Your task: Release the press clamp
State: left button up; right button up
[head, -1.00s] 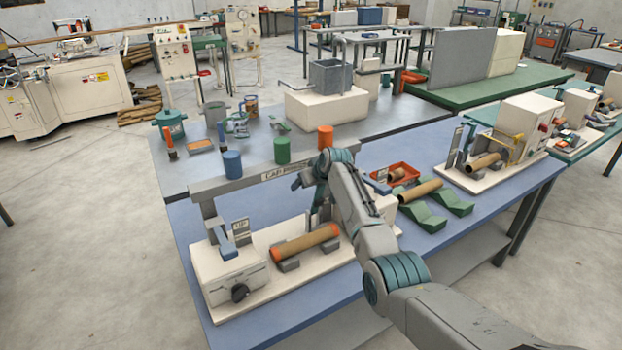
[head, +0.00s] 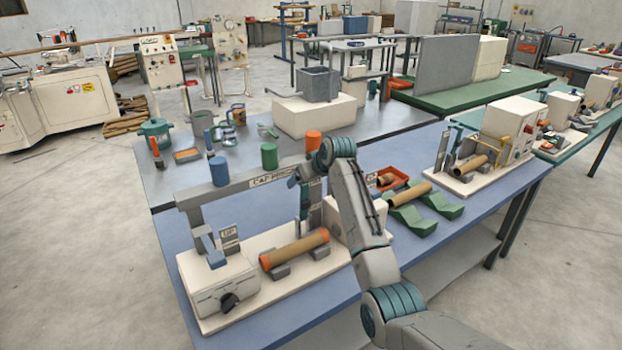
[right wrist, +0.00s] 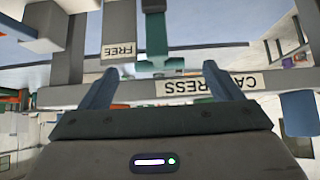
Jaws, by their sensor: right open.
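The cap press bench has a white base carrying a brown tube (head: 295,248) with orange ends, lying in grey cradles. A grey crossbar behind it bears the CAP PRESS sign (head: 272,178). My right gripper (head: 294,181) is at this crossbar, partly hidden by my own wrist. In the right wrist view, upside down, its two blue-grey fingers (right wrist: 157,82) are spread and empty. A teal T-shaped handle (right wrist: 159,62) is ahead of the gap between them, apart from both fingers. A FREE label (right wrist: 120,46) is beside it. My left gripper is not in view.
Green cradles (head: 412,219) with another tube sit right of my arm.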

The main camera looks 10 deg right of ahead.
jog(key=shift+v, duration=1.25)
